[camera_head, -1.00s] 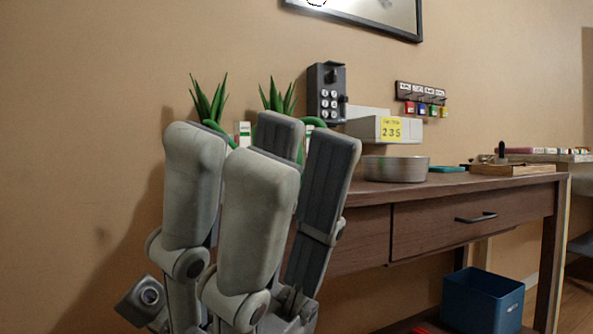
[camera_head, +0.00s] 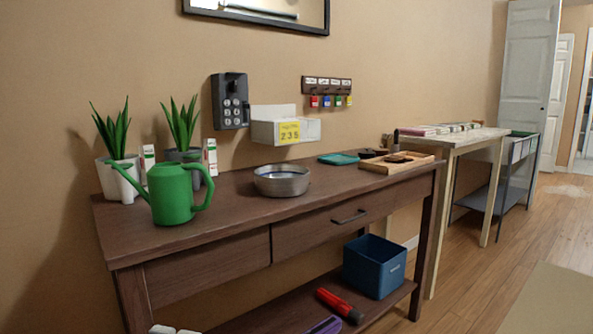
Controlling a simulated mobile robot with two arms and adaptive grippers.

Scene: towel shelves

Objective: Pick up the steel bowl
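The steel bowl (camera_head: 282,181) is a round, shallow grey metal bowl. It stands upright on the dark wooden table (camera_head: 235,207), near the middle of the top and above the drawer. Its inside is partly visible from above.
A green watering can (camera_head: 172,194) and potted plants (camera_head: 117,150) stand left of the bowl. A teal tray (camera_head: 338,159) and a wooden tray (camera_head: 396,164) lie to the right. A blue bin (camera_head: 374,266) is on the lower shelf.

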